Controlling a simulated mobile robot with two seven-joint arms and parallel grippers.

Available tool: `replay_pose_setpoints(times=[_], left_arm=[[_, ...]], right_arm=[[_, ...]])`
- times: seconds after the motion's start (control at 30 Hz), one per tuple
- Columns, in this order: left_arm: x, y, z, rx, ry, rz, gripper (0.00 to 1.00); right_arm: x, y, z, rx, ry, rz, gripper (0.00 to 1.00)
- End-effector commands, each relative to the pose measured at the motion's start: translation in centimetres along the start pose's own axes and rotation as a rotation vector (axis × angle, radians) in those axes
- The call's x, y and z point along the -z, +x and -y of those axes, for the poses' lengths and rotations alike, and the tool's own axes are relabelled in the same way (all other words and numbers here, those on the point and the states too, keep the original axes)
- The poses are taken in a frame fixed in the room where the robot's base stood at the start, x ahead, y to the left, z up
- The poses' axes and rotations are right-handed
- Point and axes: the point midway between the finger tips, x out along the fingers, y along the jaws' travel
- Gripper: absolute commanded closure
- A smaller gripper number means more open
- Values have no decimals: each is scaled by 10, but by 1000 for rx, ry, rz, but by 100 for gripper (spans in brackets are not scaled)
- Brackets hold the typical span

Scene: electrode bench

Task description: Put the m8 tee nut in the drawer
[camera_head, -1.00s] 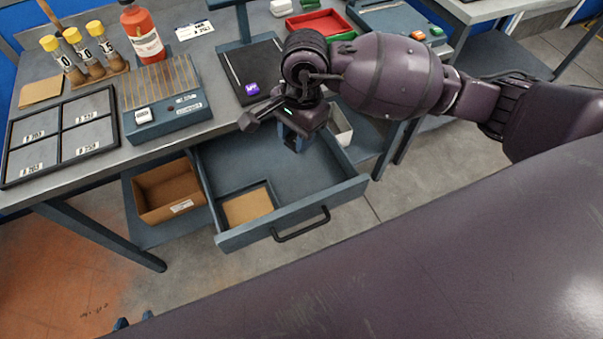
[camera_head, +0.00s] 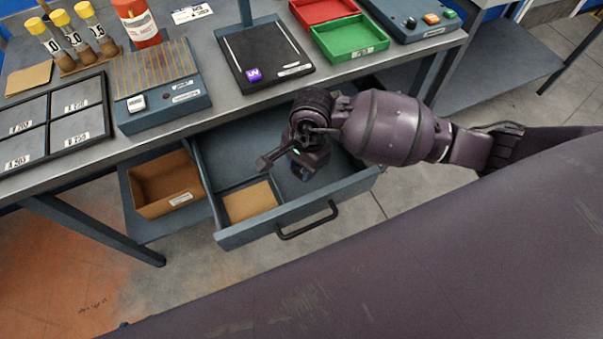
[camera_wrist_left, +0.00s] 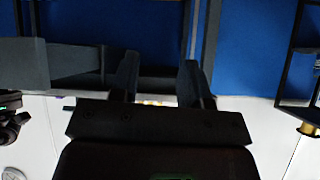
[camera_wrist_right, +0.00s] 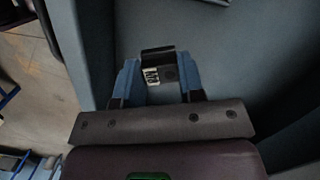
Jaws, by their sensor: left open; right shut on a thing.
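The drawer (camera_head: 262,229) is pulled out under the bench, with a compartment holding a tan base at its front left. My right gripper (camera_head: 298,170) is over the right part of the open drawer. In the right wrist view its blue fingers (camera_wrist_right: 158,84) are shut on a small dark piece with a white label (camera_wrist_right: 151,76), seemingly the m8 tee nut. The drawer's grey interior lies below it; the gap between them cannot be judged. The head view hides the piece behind the gripper. My left gripper (camera_wrist_left: 160,84) is open and empty in the left wrist view, facing a blue wall.
A cardboard bin (camera_head: 167,198) sits left of the drawer. The drawer's handle (camera_head: 305,224) juts forward.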

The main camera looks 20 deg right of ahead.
Motion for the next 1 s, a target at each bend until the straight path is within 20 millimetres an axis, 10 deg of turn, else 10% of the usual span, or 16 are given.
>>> replay_pose_setpoints(times=[0.23,0.7,0.73,1.0], left_arm=[[-15,3,0,-3,7,26,57],[-13,6,0,-3,7,23,57],[-13,6,0,-3,7,22,57],[-12,6,-1,-4,5,19,57]], right_arm=[[5,44,-2,-9,2,5,90],[7,49,-1,-4,-1,1,90],[7,49,-1,-4,0,1,61],[7,49,-1,-3,0,1,39]])
